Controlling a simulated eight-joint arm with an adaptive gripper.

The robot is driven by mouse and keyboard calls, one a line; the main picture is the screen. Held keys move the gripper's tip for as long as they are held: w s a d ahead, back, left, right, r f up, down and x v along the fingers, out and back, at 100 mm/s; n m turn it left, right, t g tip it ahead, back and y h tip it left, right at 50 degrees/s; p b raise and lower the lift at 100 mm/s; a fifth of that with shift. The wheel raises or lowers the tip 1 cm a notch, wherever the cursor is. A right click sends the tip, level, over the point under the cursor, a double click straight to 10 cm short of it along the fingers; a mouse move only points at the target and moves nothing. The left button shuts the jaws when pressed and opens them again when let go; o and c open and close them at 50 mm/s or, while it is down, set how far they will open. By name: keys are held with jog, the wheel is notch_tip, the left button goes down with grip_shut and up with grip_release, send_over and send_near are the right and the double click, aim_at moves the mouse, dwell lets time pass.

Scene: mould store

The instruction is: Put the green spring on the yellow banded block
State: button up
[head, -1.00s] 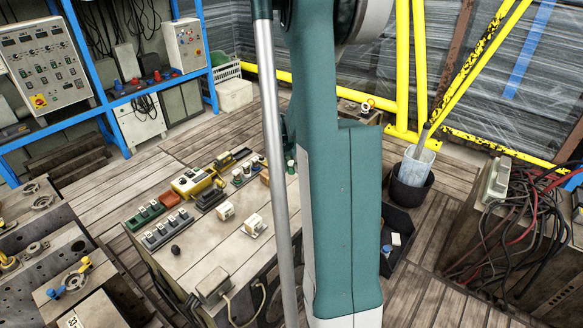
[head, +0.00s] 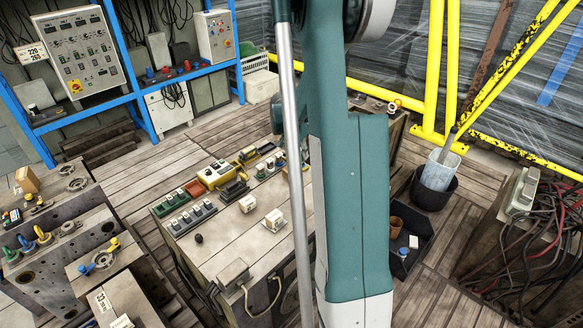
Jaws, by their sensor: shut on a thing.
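My arm (head: 350,190) fills the middle of the head view and hides part of the bench behind it. My gripper is not visible; it is hidden behind the arm or out of frame. I cannot make out the green spring. I cannot pick out a yellow banded block for certain. A yellow-cased control box (head: 216,174) lies among small devices on the bench (head: 240,235). A small tan block (head: 27,180) sits on the grey mould blocks at the left, but its banding is too small to tell.
Two small pale blocks (head: 273,220) stand on the bench. A dark bin (head: 434,190) holding a clear container and a black tray (head: 410,245) are on the floor at right. Tangled cables (head: 530,240) hang over a box at far right. Plank floor is clear at left back.

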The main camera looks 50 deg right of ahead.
notch_tip(320, 180, up, 2)
jog(key=m+p, duration=0.1)
jog(key=p, duration=0.1)
send_over(293, 168)
jog(key=a, duration=0.2)
jog(key=shift+s+d, duration=0.1)
jog(key=shift+s, duration=0.05)
jog(key=shift+f, duration=0.15)
jog(key=shift+f+b, duration=0.55)
jog(key=shift+f, duration=2.45)
jog(key=shift+f+b, duration=0.3)
jog(key=shift+f, duration=1.6)
jog(key=shift+f, duration=0.15)
jog(key=o, duration=0.9)
